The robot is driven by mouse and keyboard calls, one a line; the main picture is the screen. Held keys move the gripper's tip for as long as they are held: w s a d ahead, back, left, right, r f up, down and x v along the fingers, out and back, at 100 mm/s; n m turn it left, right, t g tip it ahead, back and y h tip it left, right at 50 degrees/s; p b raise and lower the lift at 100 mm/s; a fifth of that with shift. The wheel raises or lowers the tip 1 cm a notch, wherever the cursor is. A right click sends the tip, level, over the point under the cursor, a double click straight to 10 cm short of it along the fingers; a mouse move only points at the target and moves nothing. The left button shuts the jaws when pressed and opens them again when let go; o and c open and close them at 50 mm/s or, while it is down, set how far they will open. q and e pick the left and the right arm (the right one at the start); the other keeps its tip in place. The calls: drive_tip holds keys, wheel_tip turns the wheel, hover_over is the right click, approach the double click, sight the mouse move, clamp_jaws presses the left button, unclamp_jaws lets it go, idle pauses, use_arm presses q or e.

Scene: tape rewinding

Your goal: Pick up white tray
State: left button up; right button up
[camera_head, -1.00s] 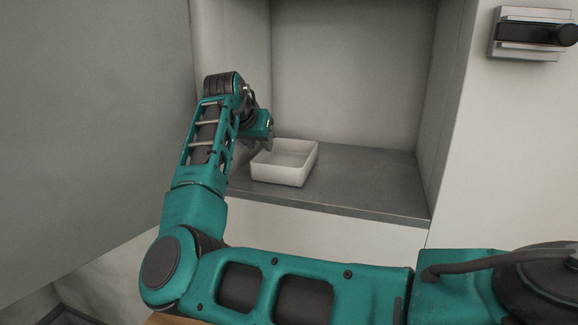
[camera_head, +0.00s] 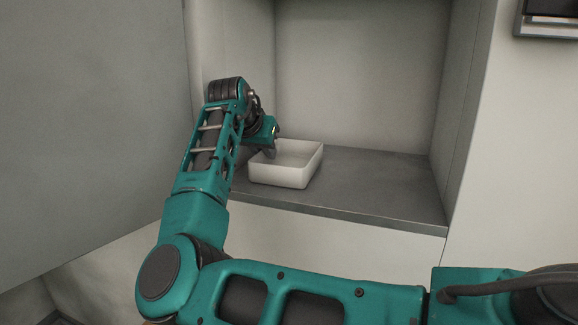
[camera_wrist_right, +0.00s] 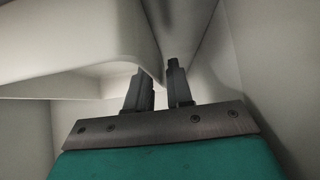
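The white tray (camera_head: 287,176) is a shallow, open, empty box on the left part of the grey shelf, near its front edge. My right gripper (camera_head: 272,148) is at the tray's far left rim, reached from above, and its fingers are mostly hidden in the head view. In the right wrist view, the fingers (camera_wrist_right: 159,78) stand close together with the wall of the tray (camera_wrist_right: 75,38) between them, and appear shut on it. I cannot tell whether the tray is lifted off the shelf. My left gripper is not in view.
The grey shelf (camera_head: 385,185) lies in an open recess with pale walls on the left, back and right. It is bare to the right of the tray. A large grey panel (camera_head: 85,120) stands at the left. A dark handle fixture (camera_head: 545,25) is at the upper right.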

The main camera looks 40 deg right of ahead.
clamp_jaws()
drive_tip(key=shift+r, duration=0.1)
idle(0.3)
